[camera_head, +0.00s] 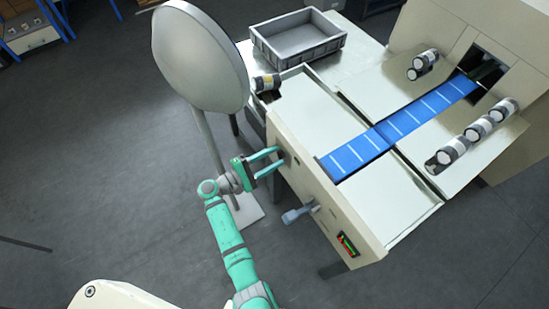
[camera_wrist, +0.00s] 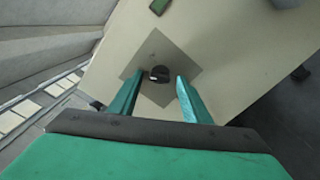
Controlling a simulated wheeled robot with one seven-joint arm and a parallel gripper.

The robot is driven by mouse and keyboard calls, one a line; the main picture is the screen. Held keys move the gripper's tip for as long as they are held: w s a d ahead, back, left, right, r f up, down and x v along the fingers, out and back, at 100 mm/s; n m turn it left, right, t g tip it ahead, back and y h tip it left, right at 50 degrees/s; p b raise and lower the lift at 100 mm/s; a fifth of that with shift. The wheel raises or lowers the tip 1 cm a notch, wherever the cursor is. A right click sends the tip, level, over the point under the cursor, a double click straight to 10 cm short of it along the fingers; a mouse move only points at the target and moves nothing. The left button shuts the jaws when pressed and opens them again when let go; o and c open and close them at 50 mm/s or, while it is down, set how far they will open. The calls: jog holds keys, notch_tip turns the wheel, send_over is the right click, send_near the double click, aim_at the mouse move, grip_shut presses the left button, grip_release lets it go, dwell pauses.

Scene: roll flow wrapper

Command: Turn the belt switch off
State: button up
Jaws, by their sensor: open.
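The switch is a small black knob (camera_wrist: 159,73) on a grey square plate (camera_wrist: 158,45) set in the machine's beige front panel (camera_wrist: 225,60). In the wrist view it sits between the tips of my gripper (camera_wrist: 160,82), one finger on each side. The fingers are open, with a visible gap to the knob on both sides. In the head view my gripper (camera_head: 279,158) reaches the left part of the front panel (camera_head: 325,208), and its fingers mostly hide the switch there. I cannot tell the knob's setting.
A grey crank handle (camera_head: 298,214) and a red-and-green lit control (camera_head: 348,244) are on the panel to the right. A large pale disc (camera_head: 200,58) on a pole stands close behind my arm. The blue belt (camera_head: 385,137) runs behind the panel. A grey crate (camera_head: 300,52) stands beyond.

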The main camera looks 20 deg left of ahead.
jog(key=v, duration=1)
jog(key=shift+s+a, duration=0.2)
jog(key=shift+s, duration=0.05)
jog(key=shift+f, duration=0.1)
jog(key=s+d+f+g+y, duration=0.35)
jog(key=d+f, duration=0.55)
jog(key=f, duration=0.3)
jog(key=s+d+f+m+g+y, duration=0.1)
jog(key=s+d+f+m+y, duration=0.15)
jog(key=s, duration=0.25)
jog(key=s+d+f+m+g+y, duration=0.1)
jog(key=s+d+f+y, duration=0.25)
jog(key=s, duration=0.25)
jog(key=s+d+r+m+t+y, duration=0.25)
jog(key=s+r+m, duration=0.25)
jog(key=s+r, duration=0.35)
jog(key=s+d+r+m+t, duration=0.1)
jog(key=d+r+m, duration=0.1)
jog(key=r, duration=0.5)
jog(key=s+d+r+m+t, duration=0.1)
jog(key=s+d+r+m, duration=0.1)
jog(key=r, duration=0.6)
jog(key=s+d+r+m+t+h, duration=0.1)
jog(key=d+r+m+t, duration=0.1)
jog(key=r+m, duration=0.2)
notch_tip(320, 180, up, 3)
jog(key=shift+d+r, duration=0.25)
jog(key=shift+d, duration=0.15)
